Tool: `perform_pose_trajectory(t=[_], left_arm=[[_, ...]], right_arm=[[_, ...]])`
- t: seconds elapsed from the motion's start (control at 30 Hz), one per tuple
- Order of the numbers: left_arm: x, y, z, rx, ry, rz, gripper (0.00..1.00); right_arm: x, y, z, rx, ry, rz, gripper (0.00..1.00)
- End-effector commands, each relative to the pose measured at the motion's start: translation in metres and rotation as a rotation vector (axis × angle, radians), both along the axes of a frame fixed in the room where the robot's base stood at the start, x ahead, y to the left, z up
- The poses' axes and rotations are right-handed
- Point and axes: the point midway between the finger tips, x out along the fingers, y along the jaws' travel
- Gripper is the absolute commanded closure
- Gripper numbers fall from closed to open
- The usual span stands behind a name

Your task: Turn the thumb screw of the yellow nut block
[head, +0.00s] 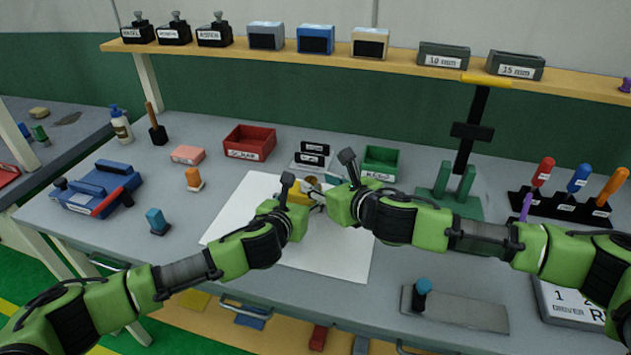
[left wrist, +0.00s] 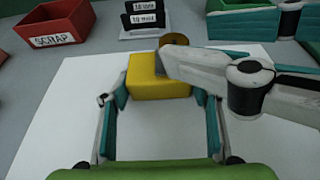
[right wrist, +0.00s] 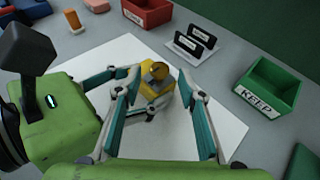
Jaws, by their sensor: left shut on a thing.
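The yellow nut block (left wrist: 158,82) stands over the white sheet, with a round brass thumb screw (left wrist: 175,39) at its far top. The block also shows in the right wrist view (right wrist: 155,90), with the thumb screw (right wrist: 159,70) on top. My left gripper (left wrist: 160,95) is shut on the block, one finger on each side. My right gripper (right wrist: 159,76) is open, its fingers apart on either side of the thumb screw. In the left wrist view one of its fingers partly covers the screw and block. In the head view both grippers largely hide the block (head: 299,194).
A red SCRAP bin (head: 249,142) and a green KEEP bin (head: 380,160) stand behind the white sheet (head: 232,222), with small labelled holders (head: 312,155) between them. A green-posted stand (head: 450,200) is to the right. The sheet's left part is clear.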

Motion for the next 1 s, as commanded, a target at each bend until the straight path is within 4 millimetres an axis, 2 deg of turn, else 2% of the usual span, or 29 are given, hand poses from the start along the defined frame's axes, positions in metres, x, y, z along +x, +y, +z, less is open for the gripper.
perform_pose_trajectory(t=[0.2, 0.6, 0.73, 0.77, 1.0], left_arm=[[0.000, 0.000, 0.000, 0.001, 0.001, 0.001, 0.71], [0.000, 0.001, -0.001, 0.001, 0.001, 0.001, 0.71], [0.000, 0.001, -0.001, 0.001, 0.001, 0.001, 0.71], [0.000, 0.001, -0.001, 0.001, 0.001, 0.001, 0.71], [0.000, 0.001, -0.001, 0.001, 0.001, 0.001, 0.71]], right_arm=[[0.017, 0.009, -0.008, -0.001, 0.000, 0.000, 0.63], [0.022, 0.011, -0.010, -0.001, 0.000, 0.000, 0.63], [0.022, 0.011, -0.010, 0.000, 0.000, 0.000, 0.97], [0.022, 0.011, -0.010, 0.000, 0.000, 0.000, 1.00], [0.021, 0.013, -0.010, -0.001, 0.000, -0.026, 1.00]])
